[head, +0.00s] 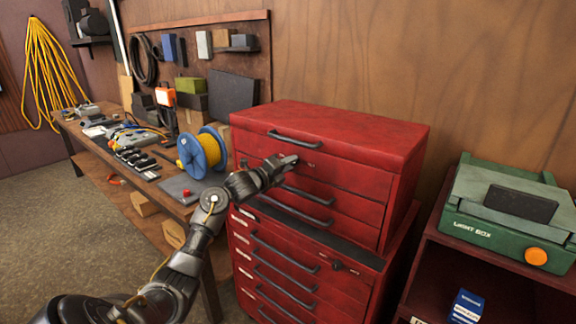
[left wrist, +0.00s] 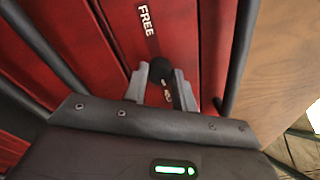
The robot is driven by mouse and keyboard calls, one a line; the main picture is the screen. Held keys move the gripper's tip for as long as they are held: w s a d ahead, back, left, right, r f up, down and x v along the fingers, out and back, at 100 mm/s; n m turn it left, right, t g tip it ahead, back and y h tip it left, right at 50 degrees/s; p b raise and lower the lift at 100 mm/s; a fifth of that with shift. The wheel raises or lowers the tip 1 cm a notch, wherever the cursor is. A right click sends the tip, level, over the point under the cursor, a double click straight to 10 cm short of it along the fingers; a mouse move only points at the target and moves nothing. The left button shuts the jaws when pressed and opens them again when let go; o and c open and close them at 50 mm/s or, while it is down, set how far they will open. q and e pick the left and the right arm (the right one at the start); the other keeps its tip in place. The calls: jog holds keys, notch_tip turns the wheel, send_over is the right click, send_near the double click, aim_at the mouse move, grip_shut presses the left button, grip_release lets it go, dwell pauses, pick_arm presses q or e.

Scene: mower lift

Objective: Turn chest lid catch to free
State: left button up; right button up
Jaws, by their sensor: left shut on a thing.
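The red tool chest (head: 350,183) stands against the wooden wall. My left gripper (head: 288,163) reaches its upper front, just below the top handle. In the left wrist view, my left gripper (left wrist: 160,88) is shut on the dark lid catch (left wrist: 163,69), with a grey finger on each side of it. A white "FREE" label (left wrist: 146,20) on a dark strip shows above the catch. Another label between the fingers is mostly hidden. The gripper hides most of the catch in the head view. My right gripper is not in view.
Dark bar handles (head: 295,138) stick out from the chest front near the gripper. A workbench (head: 150,187) with a blue reel of yellow cable (head: 206,151) stands to the left. A green box (head: 508,220) sits on a red cabinet to the right.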

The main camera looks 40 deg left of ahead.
pick_arm(q)
jog(key=n, duration=0.3)
jog(key=shift+f+n, duration=0.1)
jog(key=shift+n, duration=0.3)
jog(key=n+p, duration=0.1)
jog(key=n, duration=0.2)
jog(key=shift+n, duration=0.4)
jog(key=n+p, duration=0.2)
jog(key=n, duration=0.1)
jog(key=shift+d+n+t+y, duration=0.1)
jog(key=shift+n+t+y, duration=0.2)
jog(key=shift+n, duration=0.1)
jog(key=shift+n+y+p, duration=0.4)
jog(key=shift+n+p, duration=0.75)
jog(key=shift+n, duration=1.35)
jog(key=shift+f, duration=0.1)
jog(key=o, duration=1)
